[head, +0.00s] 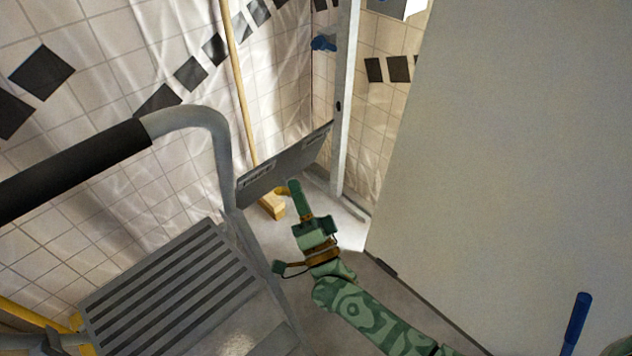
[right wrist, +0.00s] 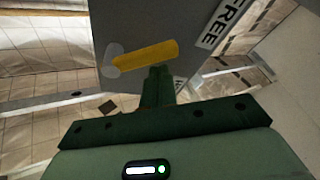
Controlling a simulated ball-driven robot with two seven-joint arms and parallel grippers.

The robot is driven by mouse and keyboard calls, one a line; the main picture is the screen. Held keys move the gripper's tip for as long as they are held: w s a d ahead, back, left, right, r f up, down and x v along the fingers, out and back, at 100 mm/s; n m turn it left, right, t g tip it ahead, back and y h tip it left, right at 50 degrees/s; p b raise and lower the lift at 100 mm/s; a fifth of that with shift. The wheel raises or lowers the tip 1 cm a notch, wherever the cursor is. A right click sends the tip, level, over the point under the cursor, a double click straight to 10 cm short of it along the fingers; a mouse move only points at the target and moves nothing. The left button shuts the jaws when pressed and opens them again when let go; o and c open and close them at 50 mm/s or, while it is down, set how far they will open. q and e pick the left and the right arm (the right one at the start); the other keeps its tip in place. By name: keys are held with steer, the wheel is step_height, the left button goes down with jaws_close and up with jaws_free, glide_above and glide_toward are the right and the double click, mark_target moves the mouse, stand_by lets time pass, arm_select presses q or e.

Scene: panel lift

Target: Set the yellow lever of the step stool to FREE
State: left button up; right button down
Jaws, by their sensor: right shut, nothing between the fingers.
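The grey step stool has a slatted tread (head: 170,290) at the lower left of the head view and a grey plate (head: 300,157) beside its rail. The yellow lever (right wrist: 145,54) lies on this plate in the right wrist view, its pivot at the left end, its free end pointing right and slightly up. The FREE label (right wrist: 222,22) is above and right of the lever; another label below is mostly hidden by my fingers. My right gripper (head: 293,184) is shut and empty, its tips at the lever's lower edge; I cannot tell whether they touch. My left gripper is not in view.
The stool's handrail with a black grip (head: 75,170) arches at the left. A large grey panel (head: 510,130) fills the right side. A blue handle (head: 577,322) is at lower right.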

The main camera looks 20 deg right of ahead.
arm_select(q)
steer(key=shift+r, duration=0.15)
arm_select(e)
steer(key=shift+s+a, duration=0.1)
steer(key=shift+a, duration=0.1)
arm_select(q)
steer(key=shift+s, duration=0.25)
arm_select(e)
steer(key=shift+a+f, duration=0.1)
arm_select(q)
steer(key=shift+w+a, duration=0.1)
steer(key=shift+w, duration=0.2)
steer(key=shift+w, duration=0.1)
